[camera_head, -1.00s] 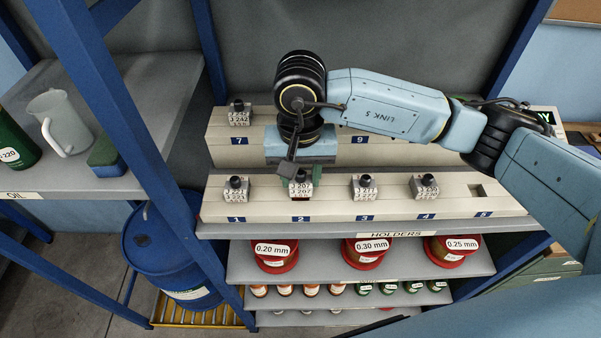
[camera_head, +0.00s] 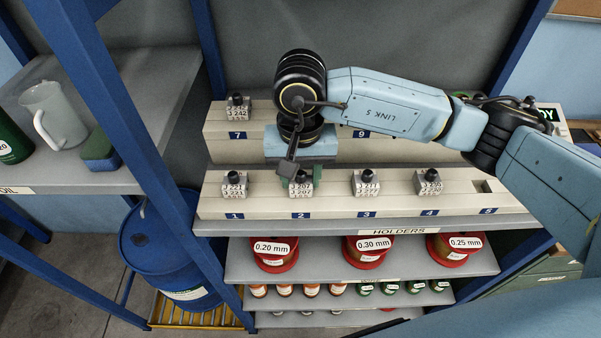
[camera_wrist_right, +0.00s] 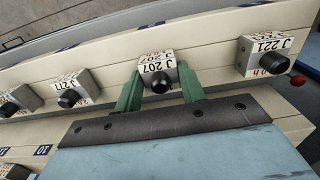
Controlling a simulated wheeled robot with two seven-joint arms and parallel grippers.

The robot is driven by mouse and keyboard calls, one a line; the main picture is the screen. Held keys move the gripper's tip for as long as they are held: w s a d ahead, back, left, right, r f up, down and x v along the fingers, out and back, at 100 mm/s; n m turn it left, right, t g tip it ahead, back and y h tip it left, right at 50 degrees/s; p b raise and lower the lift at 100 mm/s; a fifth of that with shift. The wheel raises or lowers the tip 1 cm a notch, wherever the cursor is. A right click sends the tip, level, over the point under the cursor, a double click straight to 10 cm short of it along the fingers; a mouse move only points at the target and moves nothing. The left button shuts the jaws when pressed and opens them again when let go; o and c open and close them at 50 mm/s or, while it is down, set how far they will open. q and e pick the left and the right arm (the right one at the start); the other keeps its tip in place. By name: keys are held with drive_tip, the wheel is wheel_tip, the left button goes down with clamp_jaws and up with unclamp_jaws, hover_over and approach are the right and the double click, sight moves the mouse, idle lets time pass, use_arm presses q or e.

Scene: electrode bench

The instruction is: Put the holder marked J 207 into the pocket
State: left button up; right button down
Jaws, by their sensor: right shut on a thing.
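The holder marked J 207 (camera_head: 301,190) is a small grey block with a black knob, at place 2 of the front row. In the right wrist view, the same holder (camera_wrist_right: 152,66) shows its label between two green fingers. My right gripper (camera_wrist_right: 160,84) is shut on it, one finger on each side. In the head view, my right gripper (camera_head: 298,183) partly covers the holder; I cannot tell whether it is lifted. An empty square pocket (camera_head: 486,187) is at place 5, at the right end of the front row. My left gripper is not in view.
Holder J 221 (camera_head: 235,184) stands at place 1. Other holders stand at place 3 (camera_head: 365,183), place 4 (camera_head: 428,182) and place 7 (camera_head: 238,107). My right arm covers much of the back row. Red spools (camera_head: 274,254) sit on the shelf below.

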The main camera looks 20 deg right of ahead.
drive_tip(key=c, duration=0.8)
unclamp_jaws()
drive_tip(key=shift+o, duration=0.2)
wheel_tip(320, 180, up, 14)
drive_tip(key=b, duration=0.1)
drive_tip(key=shift+f+b, duration=0.25)
drive_tip(key=shift+b, duration=0.05)
drive_tip(key=shift+f, duration=0.1)
